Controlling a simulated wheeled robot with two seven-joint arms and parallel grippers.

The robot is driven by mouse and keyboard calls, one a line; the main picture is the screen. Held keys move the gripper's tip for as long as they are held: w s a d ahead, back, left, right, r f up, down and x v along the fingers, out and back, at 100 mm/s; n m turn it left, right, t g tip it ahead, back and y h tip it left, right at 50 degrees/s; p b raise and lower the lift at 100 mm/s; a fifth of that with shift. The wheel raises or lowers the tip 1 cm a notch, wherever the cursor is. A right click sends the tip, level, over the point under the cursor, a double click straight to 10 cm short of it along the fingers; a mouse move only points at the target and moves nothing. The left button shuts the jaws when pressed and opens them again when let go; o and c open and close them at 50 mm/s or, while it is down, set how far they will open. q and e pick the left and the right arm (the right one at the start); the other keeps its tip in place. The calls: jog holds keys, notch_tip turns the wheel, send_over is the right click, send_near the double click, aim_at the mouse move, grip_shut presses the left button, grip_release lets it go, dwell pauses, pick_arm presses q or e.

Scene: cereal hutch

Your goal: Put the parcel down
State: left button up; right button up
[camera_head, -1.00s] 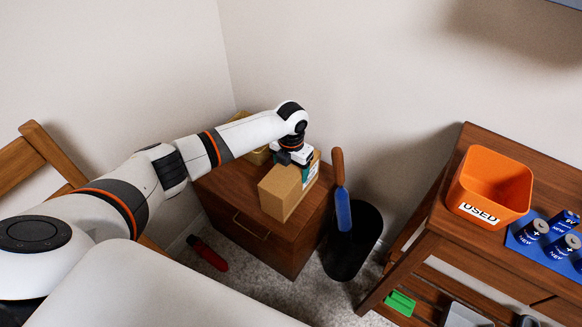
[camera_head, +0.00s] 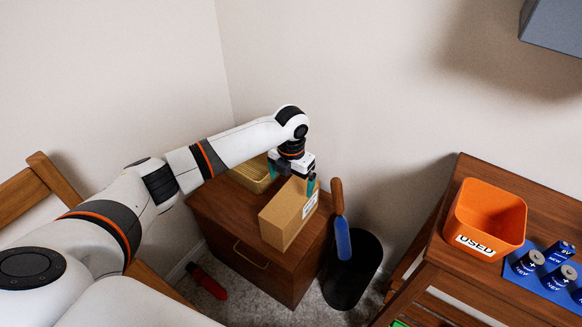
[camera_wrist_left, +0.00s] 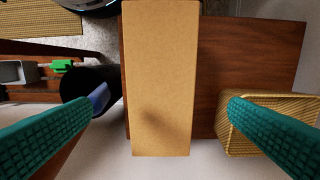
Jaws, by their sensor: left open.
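The parcel (camera_head: 289,215), a plain brown cardboard box with a white label on one side, stands on top of the small wooden cabinet (camera_head: 222,206). My left gripper (camera_head: 291,175) is open and empty just above the parcel, its teal fingers spread apart. In the left wrist view the parcel (camera_wrist_left: 160,75) lies between the two open fingertips, with a gap on each side. The cabinet top also shows there (camera_wrist_left: 255,60). My right gripper is not in view.
A woven basket (camera_head: 252,174) sits behind the parcel on the cabinet. A black bin (camera_head: 351,280) with a blue-bladed, wooden-handled tool (camera_head: 340,215) stands to the right. An orange bin marked USED (camera_head: 487,215) and batteries (camera_head: 528,262) are on the right table. A red object (camera_head: 207,281) lies on the floor.

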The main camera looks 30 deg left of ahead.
pick_arm(q)
notch_tip(320, 180, up, 4)
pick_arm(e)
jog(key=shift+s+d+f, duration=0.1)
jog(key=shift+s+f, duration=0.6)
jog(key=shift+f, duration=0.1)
pick_arm(q)
jog(key=shift+f, duration=0.1)
